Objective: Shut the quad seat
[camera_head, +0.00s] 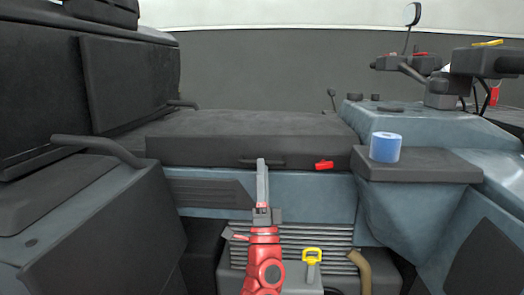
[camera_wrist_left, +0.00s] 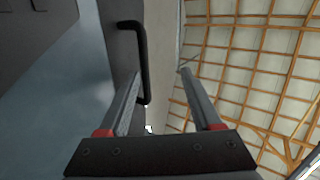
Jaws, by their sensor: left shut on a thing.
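The quad seat (camera_head: 250,136) is a long black cushion lying level across the middle of the quad in the head view. A dark handle (camera_head: 262,162) runs along its front face. It also shows in the left wrist view as a black bar (camera_wrist_left: 141,60). A small red latch (camera_head: 323,165) sits to the right of the handle. My left gripper (camera_head: 262,172) is at the seat's front by the handle. The exact contact is unclear. My right gripper is out of view.
A blue roll (camera_head: 385,147) stands on a dark ledge at the right. The handlebar (camera_head: 410,65) with a mirror is beyond it. Padded side panels (camera_head: 125,85) and a grab rail (camera_head: 100,148) are at the left.

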